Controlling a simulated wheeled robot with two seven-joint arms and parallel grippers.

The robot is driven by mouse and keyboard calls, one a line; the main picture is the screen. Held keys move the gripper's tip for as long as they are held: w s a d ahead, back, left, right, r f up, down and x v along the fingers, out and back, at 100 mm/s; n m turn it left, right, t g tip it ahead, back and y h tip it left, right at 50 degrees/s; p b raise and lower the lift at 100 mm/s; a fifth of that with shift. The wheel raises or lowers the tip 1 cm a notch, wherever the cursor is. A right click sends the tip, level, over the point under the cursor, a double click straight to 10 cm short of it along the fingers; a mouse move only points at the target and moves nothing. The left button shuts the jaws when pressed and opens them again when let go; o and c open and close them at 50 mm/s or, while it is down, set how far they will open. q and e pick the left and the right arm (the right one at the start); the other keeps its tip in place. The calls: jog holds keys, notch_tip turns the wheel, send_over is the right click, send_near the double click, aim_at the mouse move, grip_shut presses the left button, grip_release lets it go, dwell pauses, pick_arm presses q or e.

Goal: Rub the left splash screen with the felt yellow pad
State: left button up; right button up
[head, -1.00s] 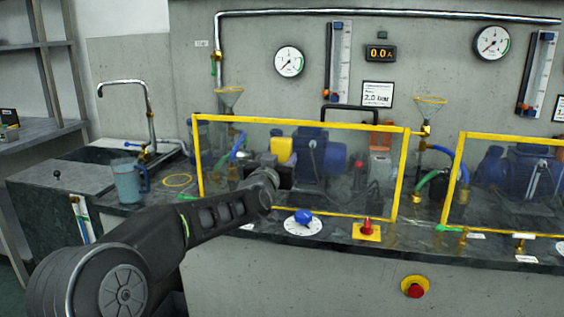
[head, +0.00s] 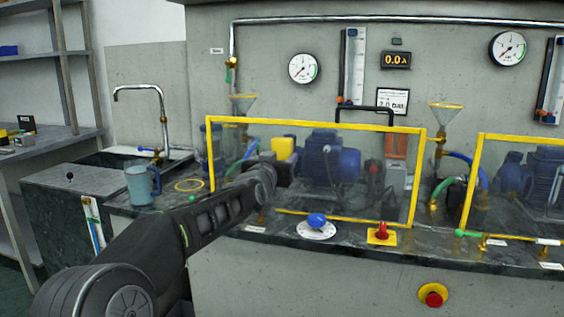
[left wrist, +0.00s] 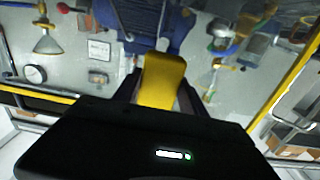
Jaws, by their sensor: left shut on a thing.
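The left splash screen (head: 340,184) is a clear panel in a yellow frame, standing in front of the left pump (head: 320,156). My left gripper (head: 284,160) is at the upper left part of this screen, shut on the felt yellow pad (head: 283,148). In the left wrist view the yellow pad (left wrist: 163,80) sits between the two dark fingers, with the blue pump beyond it. The pad is at or close to the clear panel; I cannot tell whether it touches. My right gripper is not in view.
A second yellow-framed screen (head: 520,190) stands to the right. A blue knob (head: 317,220) and a red button (head: 382,231) sit on the front ledge. A blue jug (head: 140,184) stands by the sink at the left. A black handle (head: 364,109) rises behind the left screen.

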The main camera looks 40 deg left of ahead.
pick_arm(q)
jog(key=shift+s+a+f, duration=0.1)
jog(key=shift+s+a, duration=0.05)
jog(key=shift+a, duration=0.05)
jog(key=shift+v, duration=2.8)
jog(key=shift+d, duration=0.15)
jog(key=v, duration=0.3)
